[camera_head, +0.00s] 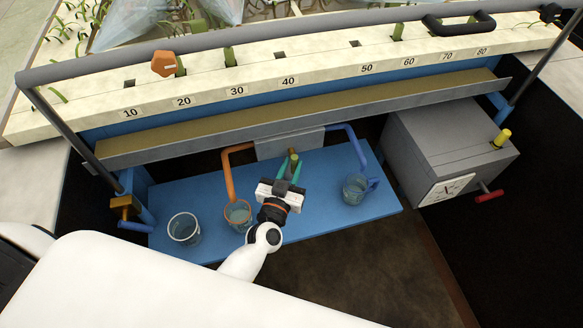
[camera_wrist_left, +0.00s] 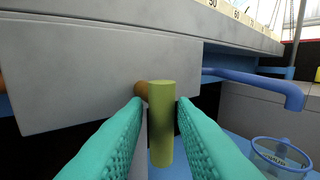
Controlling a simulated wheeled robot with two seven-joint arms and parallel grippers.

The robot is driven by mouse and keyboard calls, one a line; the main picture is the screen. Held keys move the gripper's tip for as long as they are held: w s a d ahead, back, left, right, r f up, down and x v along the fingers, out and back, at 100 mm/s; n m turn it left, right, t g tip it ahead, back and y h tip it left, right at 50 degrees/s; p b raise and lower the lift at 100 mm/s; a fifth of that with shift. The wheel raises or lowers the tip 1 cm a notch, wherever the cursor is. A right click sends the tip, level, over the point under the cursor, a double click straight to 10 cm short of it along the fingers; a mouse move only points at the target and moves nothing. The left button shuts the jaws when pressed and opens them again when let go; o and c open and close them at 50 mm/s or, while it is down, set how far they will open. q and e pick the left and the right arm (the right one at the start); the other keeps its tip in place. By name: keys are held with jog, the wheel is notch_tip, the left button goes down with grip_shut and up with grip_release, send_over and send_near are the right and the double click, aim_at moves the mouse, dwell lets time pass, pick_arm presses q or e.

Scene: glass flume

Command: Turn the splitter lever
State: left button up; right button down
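The splitter lever is a short yellow-green cylinder (camera_wrist_left: 161,125) on a brownish stem, at the front of the grey splitter box (camera_wrist_left: 80,75). In the head view the lever's tip (camera_head: 293,153) shows just in front of the grey box (camera_head: 288,145), under the flume. My left gripper (camera_head: 289,165) reaches up to it from below. In the left wrist view its teal fingers (camera_wrist_left: 160,112) stand on either side of the lever, with a narrow gap showing at each side. The fingers are open around it. My right gripper is not in view.
Another clear cup (camera_head: 184,230) stands left on the blue shelf (camera_head: 320,215). A grey cabinet (camera_head: 440,145) stands right.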

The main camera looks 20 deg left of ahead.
pick_arm(q)
grip_shut()
jog(key=shift+d+f+b, duration=0.1)
jog(key=shift+f+b, duration=0.1)
jog(key=shift+b, duration=0.25)
jog(key=n+t+b, duration=0.1)
jog(key=b, duration=0.1)
jog(key=n+b, duration=0.2)
jog(key=n+t+b, duration=0.1)
jog(key=b, duration=0.1)
jog(key=shift+w+d+f+n+t+y+b, duration=0.15)
jog(key=shift+d+f+n+t+y+b, duration=0.15)
jog(key=shift+y+b, duration=0.1)
jog(key=shift+r+n+t+y+b, duration=0.15)
jog(key=shift+n+t+y+b, duration=0.2)
jog(key=shift+n+b, duration=0.55)
jog(key=shift+w+r+n+t, duration=0.15)
jog(key=shift+n+t, duration=0.1)
jog(key=shift+n, duration=0.15)
jog(key=shift+r, duration=0.1)
jog(key=shift+o, duration=2.4)
grip_release()
jog(key=shift+d, duration=0.15)
